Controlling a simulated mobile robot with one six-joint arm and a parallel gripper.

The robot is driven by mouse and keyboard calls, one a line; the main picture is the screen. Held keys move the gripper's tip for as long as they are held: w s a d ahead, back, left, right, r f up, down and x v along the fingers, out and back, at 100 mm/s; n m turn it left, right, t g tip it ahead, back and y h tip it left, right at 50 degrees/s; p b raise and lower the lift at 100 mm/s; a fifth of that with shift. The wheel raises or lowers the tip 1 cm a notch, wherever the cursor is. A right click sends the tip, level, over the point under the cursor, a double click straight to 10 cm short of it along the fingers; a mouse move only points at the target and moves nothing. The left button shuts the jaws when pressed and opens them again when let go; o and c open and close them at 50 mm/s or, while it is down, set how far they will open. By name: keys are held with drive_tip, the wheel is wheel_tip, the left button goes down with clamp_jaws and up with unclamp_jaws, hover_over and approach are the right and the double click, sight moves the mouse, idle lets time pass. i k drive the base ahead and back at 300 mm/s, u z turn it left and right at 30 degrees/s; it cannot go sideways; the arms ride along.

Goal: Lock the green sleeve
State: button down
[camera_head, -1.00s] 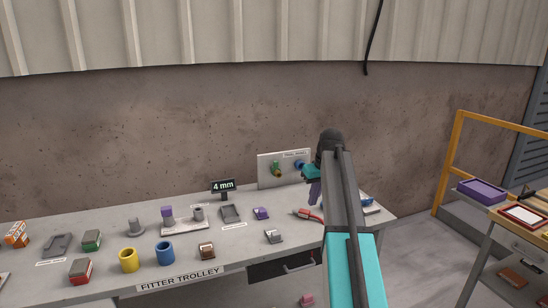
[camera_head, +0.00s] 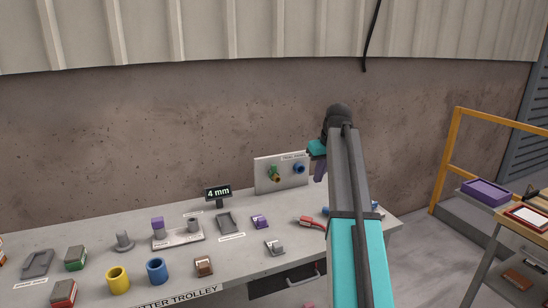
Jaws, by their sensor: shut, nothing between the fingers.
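The green sleeve (camera_head: 274,172) sits on a fitting with a brassy end, on an upright pale panel (camera_head: 262,185) at the back of the slab. A blue fitting (camera_head: 299,168) is beside it on the right of the same panel. I cannot tell how the sleeve is turned. My gripper (camera_head: 319,172) is just right of the panel and apart from the green sleeve. It is shut and empty, and my arm partly hides it.
The slab (camera_head: 220,258) carries a 4 mm sign (camera_head: 218,193), a yellow ring (camera_head: 118,280), a blue ring (camera_head: 157,271), a red-handled tool (camera_head: 311,221) and several small blocks.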

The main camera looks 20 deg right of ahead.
sight(273, 167)
drive_tip(key=i, duration=1.15)
drive_tip(key=u, duration=0.05)
